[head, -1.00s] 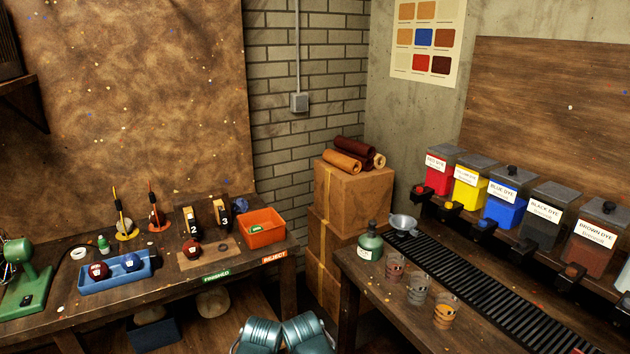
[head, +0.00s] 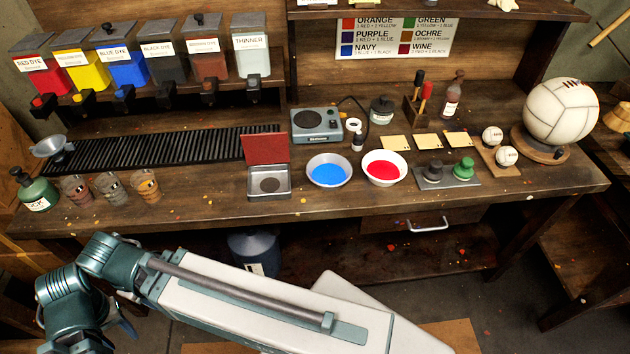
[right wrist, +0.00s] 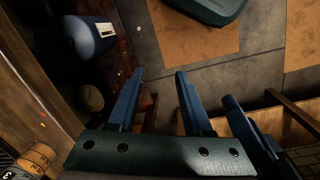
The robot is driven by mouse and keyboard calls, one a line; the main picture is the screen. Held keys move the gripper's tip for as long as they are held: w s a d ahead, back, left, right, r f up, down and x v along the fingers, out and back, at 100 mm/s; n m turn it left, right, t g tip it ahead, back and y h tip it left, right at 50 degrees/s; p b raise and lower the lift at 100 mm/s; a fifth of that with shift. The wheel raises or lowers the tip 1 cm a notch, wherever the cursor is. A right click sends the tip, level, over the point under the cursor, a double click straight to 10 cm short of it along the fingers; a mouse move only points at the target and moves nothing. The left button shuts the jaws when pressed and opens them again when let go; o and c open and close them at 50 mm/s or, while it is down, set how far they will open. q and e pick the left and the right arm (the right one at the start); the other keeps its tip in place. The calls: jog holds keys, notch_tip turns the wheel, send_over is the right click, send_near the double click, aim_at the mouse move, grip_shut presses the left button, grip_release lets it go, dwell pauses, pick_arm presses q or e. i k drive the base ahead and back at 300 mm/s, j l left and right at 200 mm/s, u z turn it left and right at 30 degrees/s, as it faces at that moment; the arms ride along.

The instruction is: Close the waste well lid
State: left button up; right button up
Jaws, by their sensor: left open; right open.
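The waste well (head: 267,185) is a small square metal tray with a dark round opening, set at the front of the workbench. Its red-brown lid (head: 265,149) stands raised at the rear edge, so the well is open.
A blue bowl (head: 329,171) and a red bowl (head: 384,167) stand right of the well. Several cups (head: 110,188) and a green bottle (head: 36,190) stand to its left. A black slatted strip (head: 160,149) lies behind. A blue drum (head: 253,252) is under the bench, also in the right wrist view (right wrist: 88,36).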

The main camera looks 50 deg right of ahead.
aim_at(265, 147)
jog(key=z, duration=1.5)
